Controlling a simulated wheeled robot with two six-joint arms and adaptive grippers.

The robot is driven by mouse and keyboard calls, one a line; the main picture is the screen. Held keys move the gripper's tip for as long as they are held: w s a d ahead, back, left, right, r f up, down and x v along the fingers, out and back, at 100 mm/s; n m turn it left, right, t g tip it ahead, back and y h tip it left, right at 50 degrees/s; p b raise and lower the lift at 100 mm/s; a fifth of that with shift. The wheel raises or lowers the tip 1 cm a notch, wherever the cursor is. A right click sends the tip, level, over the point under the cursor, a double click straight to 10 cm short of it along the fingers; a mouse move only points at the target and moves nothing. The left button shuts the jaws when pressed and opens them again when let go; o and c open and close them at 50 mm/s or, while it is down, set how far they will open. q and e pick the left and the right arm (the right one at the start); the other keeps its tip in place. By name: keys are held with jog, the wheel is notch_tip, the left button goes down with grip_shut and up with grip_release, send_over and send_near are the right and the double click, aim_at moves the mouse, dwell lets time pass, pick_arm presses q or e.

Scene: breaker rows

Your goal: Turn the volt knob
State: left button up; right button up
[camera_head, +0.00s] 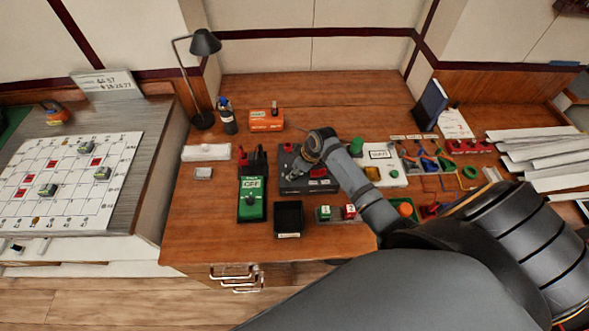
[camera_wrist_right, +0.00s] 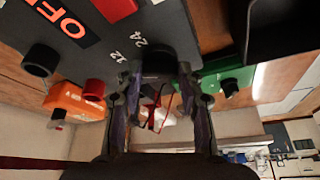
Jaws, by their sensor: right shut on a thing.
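The dark grey power box (camera_head: 322,186) sits on the desk near the middle of the head view. In the right wrist view its panel (camera_wrist_right: 90,15) fills the upper left, with a red OFF display and the marks 12 and 24. The dark volt knob (camera_wrist_right: 152,58) is beside these marks. My right gripper (camera_head: 291,176) reaches down onto the left part of the box. In the wrist view its fingers (camera_wrist_right: 155,78) are on either side of the knob and shut on it. The knob is hidden by the gripper in the head view. My left gripper is not in view.
A green meter (camera_head: 252,205) showing OFF stands close left of the box. A black bin (camera_head: 289,220) and small green and red blocks (camera_head: 325,213) are in front. An orange box (camera_head: 266,121) and a lamp (camera_head: 204,45) stand behind. My right arm covers the desk's right front.

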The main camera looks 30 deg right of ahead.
jog(key=m+p, duration=0.1)
jog(key=m+h+p, duration=0.1)
jog(key=m+p, duration=0.2)
jog(key=p, duration=0.1)
jog(key=shift+s+a+r+m+t, duration=0.1)
jog(key=shift+a+r+m+t, duration=0.1)
jog(key=shift+r+m+t, duration=0.1)
jog(key=shift+a+f+m+h+p, duration=0.1)
jog(key=shift+m+h+p, duration=0.6)
jog(key=shift+m+p, duration=0.55)
jog(key=shift+a+f+m+h+p, duration=0.15)
jog(key=shift+m+h+p, duration=0.25)
jog(key=shift+m+p, duration=0.45)
jog(key=shift+m, duration=0.5)
jog(key=o, duration=1.2)
jog(key=v, duration=1.2)
jog(key=shift+a+f, duration=0.1)
